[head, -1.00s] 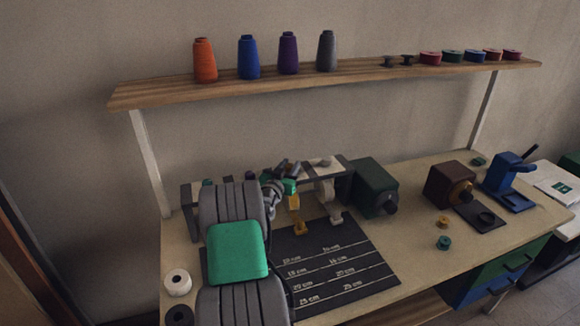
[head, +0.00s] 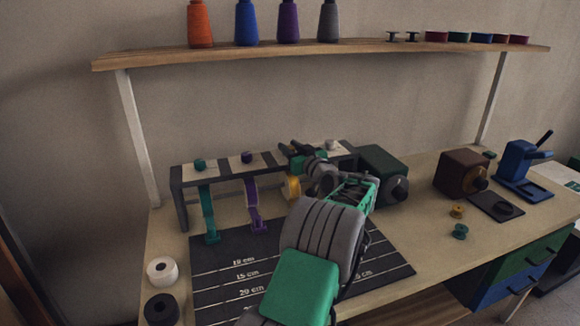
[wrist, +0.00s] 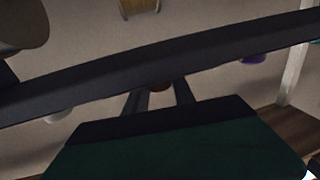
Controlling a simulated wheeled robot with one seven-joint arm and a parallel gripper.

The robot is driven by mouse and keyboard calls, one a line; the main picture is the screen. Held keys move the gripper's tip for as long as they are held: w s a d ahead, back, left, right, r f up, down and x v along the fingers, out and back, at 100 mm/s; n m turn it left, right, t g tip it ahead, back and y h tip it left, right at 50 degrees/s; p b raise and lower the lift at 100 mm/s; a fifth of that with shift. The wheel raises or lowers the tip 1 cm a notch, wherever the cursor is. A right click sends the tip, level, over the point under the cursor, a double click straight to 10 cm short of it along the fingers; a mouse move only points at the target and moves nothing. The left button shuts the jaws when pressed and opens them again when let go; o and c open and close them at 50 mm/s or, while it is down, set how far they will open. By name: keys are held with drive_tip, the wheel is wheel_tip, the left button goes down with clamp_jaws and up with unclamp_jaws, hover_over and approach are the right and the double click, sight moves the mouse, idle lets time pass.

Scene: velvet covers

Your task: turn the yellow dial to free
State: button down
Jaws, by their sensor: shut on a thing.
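The yellow dial (wrist: 160,86) shows small and dark between the two fingers in the wrist view, in front of a dark bar. My gripper (wrist: 158,96) is shut on it. In the head view my gripper (head: 290,152) is at the top of the striped rack (head: 222,170), above a yellow hanging strip (head: 292,188); it hides the dial there. The dial's setting and any "free" mark cannot be read.
A teal dial (head: 200,165) and a purple dial (head: 246,157) sit left on the rack, a white one (head: 332,145) right. A dark green box (head: 383,172) stands close right. A shelf (head: 370,47) with spools runs above. My arm covers part of the marked mat (head: 215,280).

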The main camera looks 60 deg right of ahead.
drive_tip(key=shift+d+f+n+t+y, duration=0.15)
drive_tip(key=shift+n+t+y, duration=0.55)
drive_tip(key=shift+y, duration=0.4)
drive_tip(key=shift+n+t+y+p, duration=0.5)
drive_tip(key=shift+n+y+p, duration=0.2)
drive_tip(key=shift+n+y, duration=0.7)
drive_tip(key=shift+y, duration=0.5)
drive_tip(key=c, duration=1.1)
unclamp_jaws()
drive_tip(key=shift+w, duration=0.15)
drive_tip(key=shift+o, duration=0.2)
